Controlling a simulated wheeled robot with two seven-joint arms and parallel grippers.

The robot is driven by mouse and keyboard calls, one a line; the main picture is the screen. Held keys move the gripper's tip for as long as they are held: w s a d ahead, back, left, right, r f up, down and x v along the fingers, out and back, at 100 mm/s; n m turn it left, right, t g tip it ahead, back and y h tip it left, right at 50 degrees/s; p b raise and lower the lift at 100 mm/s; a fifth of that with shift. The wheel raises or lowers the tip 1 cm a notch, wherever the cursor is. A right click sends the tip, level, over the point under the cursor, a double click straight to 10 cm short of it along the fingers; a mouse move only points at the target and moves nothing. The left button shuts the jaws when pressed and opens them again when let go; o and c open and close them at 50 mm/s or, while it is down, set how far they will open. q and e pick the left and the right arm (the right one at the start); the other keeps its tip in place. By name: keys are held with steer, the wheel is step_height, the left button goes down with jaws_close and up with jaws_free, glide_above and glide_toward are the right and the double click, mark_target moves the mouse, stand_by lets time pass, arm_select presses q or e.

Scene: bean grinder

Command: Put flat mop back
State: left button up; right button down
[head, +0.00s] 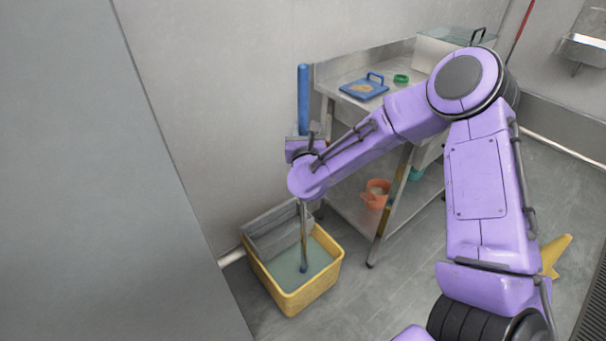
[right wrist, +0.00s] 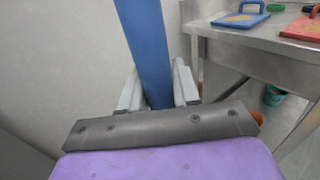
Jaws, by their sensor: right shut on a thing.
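The flat mop's blue handle (head: 303,95) stands about upright beside the steel table. My right gripper (head: 303,152) is shut on this handle, largely hidden behind my wrist in the head view. In the right wrist view, the blue handle (right wrist: 147,45) runs between the two grey fingers of the right gripper (right wrist: 158,90). Below my wrist, a thin dark pole (head: 304,235) reaches down into the yellow bucket (head: 290,303). Its lower end meets the greenish water; I cannot make out a mop head there. My left gripper is out of view.
A grey wringer (head: 270,236) sits at the bucket's back. The steel table (head: 330,78) stands close at right, with a blue board (head: 362,87) on top and an orange container (head: 376,193) on its lower shelf. A grey wall panel (head: 95,190) fills the left.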

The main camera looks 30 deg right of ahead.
step_height(320, 180, down, 6)
steer(key=shift+r, duration=0.1)
steer(key=shift+f, duration=0.2)
steer(key=c, duration=0.8)
jaws_free()
steer(key=shift+r, duration=0.1)
